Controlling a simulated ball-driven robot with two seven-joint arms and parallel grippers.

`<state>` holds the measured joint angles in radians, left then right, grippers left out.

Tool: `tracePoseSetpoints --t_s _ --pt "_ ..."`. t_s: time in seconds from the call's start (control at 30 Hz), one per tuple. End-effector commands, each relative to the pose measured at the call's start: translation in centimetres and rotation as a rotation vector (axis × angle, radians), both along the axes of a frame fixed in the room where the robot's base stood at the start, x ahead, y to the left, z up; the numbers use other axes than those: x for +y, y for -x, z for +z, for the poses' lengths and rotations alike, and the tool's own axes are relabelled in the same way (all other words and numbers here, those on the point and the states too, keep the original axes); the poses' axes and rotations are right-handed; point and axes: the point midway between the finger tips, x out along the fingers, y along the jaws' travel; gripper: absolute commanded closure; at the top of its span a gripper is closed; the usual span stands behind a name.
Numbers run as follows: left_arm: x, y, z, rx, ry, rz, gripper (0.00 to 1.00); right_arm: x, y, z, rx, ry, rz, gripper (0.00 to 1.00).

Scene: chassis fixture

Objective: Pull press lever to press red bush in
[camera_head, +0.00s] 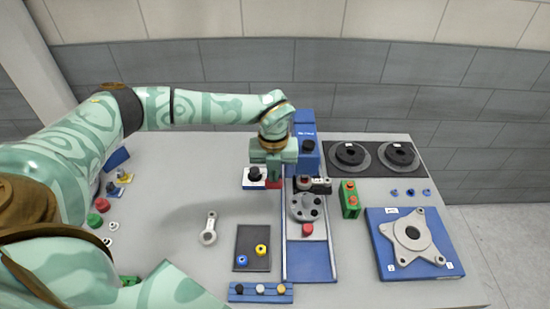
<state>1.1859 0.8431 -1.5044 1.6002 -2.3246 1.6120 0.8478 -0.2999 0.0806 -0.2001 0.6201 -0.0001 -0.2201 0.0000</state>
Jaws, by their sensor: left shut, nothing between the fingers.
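The blue press (304,128) stands at the back middle of the table, with a blue base plate (308,262) running toward the front. A grey round fixture (304,207) with dark holes sits on this plate. A small red piece (307,230), perhaps the red bush, is at its front edge. My left gripper (274,178) is shut and empty, pointing down just left of the press. A red part (274,184) shows right beneath its fingers; I cannot tell whether it is the lever or whether they touch. My right gripper is not in view.
A white and blue block with a black knob (255,177) is close left of the gripper. Right of the press are a green block (349,199), black discs (350,155) and a star-shaped casting (412,237). A dark tray (245,262) and connecting rod (209,230) lie front left.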

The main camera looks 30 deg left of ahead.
Motion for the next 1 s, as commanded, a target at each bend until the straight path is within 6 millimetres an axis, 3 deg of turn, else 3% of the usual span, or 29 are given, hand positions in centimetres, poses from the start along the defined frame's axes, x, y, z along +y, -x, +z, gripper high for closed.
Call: tracePoseSetpoints --t_s 1.0 --pt "0.1 0.0 -1.9 -0.002 -0.003 0.002 1.0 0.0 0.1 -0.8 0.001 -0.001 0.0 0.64"
